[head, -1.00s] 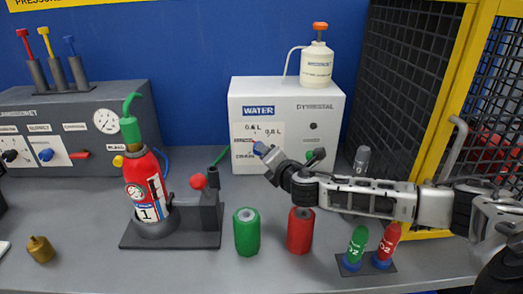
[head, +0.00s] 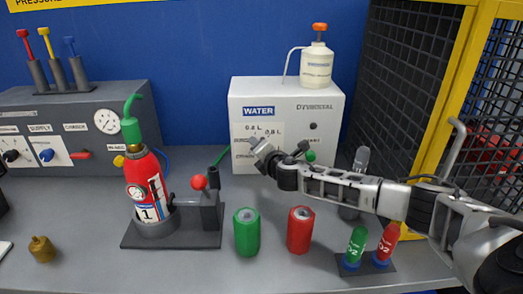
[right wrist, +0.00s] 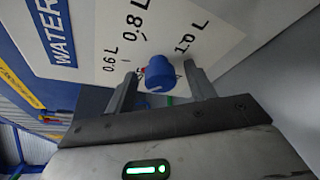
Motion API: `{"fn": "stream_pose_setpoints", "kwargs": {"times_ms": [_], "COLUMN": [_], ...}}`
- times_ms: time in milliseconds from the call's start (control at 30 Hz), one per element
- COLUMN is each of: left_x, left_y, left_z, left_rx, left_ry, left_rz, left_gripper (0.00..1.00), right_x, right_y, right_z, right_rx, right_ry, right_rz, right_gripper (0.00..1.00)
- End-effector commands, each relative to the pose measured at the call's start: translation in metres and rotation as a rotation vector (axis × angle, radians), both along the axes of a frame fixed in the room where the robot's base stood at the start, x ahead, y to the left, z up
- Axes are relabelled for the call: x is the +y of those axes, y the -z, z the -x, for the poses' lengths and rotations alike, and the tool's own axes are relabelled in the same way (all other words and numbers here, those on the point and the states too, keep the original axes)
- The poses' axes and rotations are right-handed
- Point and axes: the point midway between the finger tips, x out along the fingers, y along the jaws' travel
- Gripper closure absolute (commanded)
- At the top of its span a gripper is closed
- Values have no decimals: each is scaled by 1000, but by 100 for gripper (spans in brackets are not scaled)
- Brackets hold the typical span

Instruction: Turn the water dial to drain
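The white water box (head: 290,105) stands at the back middle with a WATER label and a litre scale on its front. The blue dial (right wrist: 160,76) shows in the right wrist view, with 0.6 L, 0.8 L and 1.0 L printed above it. A small red mark sits at its left; the exact pointer setting is unclear. My right gripper (right wrist: 160,70) is open, one finger on each side of the dial, with gaps visible. In the head view the right gripper (head: 258,146) is at the box front and hides the dial. My left gripper is not in view.
The red extinguisher (head: 148,185) stands in a dark stand at left. Green (head: 246,232) and red (head: 299,230) cylinders stand below my right arm. Small O2 bottles (head: 356,245) sit at front right. A yellow-framed mesh cage (head: 420,100) bounds the right side.

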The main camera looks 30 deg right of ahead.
Motion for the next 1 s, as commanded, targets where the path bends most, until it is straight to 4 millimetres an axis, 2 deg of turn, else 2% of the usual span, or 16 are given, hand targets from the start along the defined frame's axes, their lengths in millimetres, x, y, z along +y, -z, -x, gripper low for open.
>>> {"fn": "stream_pose_setpoints", "kwargs": {"times_ms": [33, 133, 167, 567, 1000], "left_x": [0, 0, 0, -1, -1], "left_y": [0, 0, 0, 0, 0], "left_z": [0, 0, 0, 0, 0], "left_rx": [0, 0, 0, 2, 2], "left_ry": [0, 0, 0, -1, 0], "left_rz": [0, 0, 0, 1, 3], "left_gripper": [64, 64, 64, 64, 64], "right_x": [0, 0, 0, 0, 2], "right_y": [0, 0, 0, -1, -3], "right_z": [0, 0, 0, 0, -2], "right_rx": [0, 0, 0, 29, 210], "right_ry": [0, 0, 0, 1, 1], "right_rz": [0, 0, 0, 49, 343], "right_gripper": [59, 86, 90, 89, 89]}}
